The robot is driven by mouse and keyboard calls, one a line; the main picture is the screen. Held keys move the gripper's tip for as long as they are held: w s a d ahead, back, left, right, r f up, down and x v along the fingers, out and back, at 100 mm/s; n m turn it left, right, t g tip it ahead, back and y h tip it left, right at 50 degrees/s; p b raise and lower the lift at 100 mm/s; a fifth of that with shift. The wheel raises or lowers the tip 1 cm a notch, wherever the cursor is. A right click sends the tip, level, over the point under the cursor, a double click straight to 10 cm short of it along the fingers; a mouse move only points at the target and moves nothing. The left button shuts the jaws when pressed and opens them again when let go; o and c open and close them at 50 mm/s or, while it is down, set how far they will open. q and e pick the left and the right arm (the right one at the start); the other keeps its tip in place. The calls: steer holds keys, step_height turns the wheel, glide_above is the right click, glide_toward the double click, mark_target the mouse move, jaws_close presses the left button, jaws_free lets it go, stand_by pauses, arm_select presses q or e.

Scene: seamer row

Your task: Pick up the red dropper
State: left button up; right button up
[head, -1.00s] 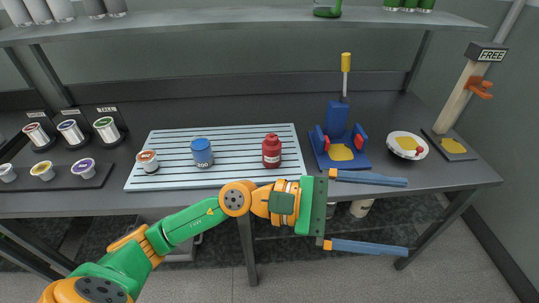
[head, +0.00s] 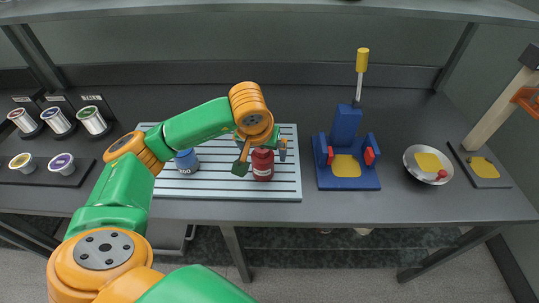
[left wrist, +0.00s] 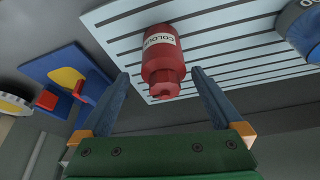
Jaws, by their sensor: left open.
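The red dropper (head: 263,167) is a red bottle standing on the slatted light rack (head: 215,188). In the left wrist view the red dropper (left wrist: 163,62) shows a white label and lies between and beyond the finger ends. My left gripper (head: 262,158) is over the rack at the dropper, with its wrist partly hiding the dropper's top. In the left wrist view my left gripper (left wrist: 160,80) is open, one blue finger on each side of the dropper, with nothing held. Contact cannot be told. My right gripper is not in view.
A blue jar (head: 187,162) stands left of the dropper, partly behind my arm; it also shows in the left wrist view (left wrist: 302,25). A blue stand (head: 347,176) with a yellow pad is to the right, then a bowl (head: 411,158). Several spools stand at left.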

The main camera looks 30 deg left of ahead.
arm_select(q)
steer(key=x, duration=0.3)
steer(key=p+x, duration=0.1)
steer(key=x, duration=0.2)
steer(key=shift+s+a+f, duration=0.1)
steer(key=shift+s+a, duration=0.1)
steer(key=shift+s, duration=0.15)
steer(key=c, duration=1.5)
steer(key=shift+r, duration=0.25)
